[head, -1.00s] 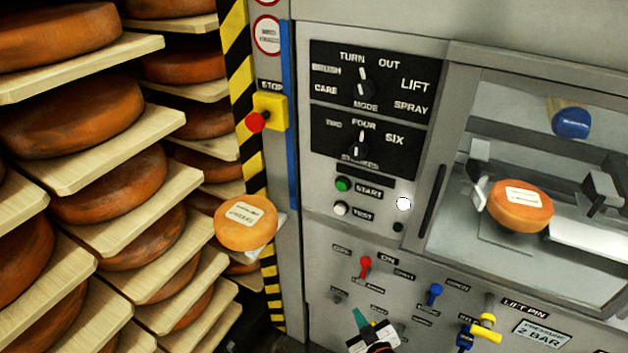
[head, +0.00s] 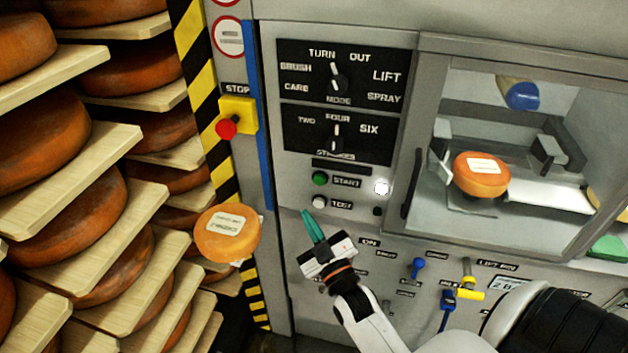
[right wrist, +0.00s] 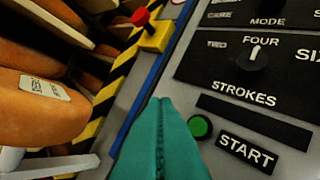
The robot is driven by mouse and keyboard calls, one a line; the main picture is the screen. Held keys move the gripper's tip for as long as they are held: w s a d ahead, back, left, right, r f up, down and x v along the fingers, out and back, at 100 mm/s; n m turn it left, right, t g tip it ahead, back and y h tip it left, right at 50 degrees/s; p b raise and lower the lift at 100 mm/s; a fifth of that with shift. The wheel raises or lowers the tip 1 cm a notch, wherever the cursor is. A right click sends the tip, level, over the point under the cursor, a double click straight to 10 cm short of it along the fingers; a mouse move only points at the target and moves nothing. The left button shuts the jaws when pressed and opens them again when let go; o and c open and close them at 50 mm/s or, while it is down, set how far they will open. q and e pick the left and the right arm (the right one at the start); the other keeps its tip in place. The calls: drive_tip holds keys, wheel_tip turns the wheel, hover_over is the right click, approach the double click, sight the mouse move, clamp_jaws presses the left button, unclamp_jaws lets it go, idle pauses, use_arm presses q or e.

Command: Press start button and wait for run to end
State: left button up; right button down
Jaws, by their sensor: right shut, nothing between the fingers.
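The green start button (head: 320,178) sits left of its START label on the grey machine panel. It also shows in the right wrist view (right wrist: 200,127), just right of my fingertips. My right gripper (head: 308,214) has teal fingers, shut and empty, pointing up just below and left of the button. A white lamp (head: 381,187) to the right of START looks bright. My left gripper is not in view.
The white test button (head: 319,202) is close below start. The red stop button (head: 227,128) on its yellow box is to the left. A cheese wheel (head: 227,233) stands out beside the panel, near my gripper. Another cheese (head: 481,175) sits behind the machine's window. Shelves of cheese fill the left.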

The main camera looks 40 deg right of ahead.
sight(319, 180)
drive_tip(key=w+d+b, duration=0.2)
drive_tip(key=w+d, duration=0.3)
drive_tip(key=d, duration=0.1)
drive_tip(key=shift+w+d, duration=0.35)
drive_tip(key=shift+w, duration=0.05)
drive_tip(key=shift+d, duration=0.1)
idle(2.1)
drive_tip(key=shift+w+d, duration=0.2)
drive_tip(key=shift+w, duration=0.05)
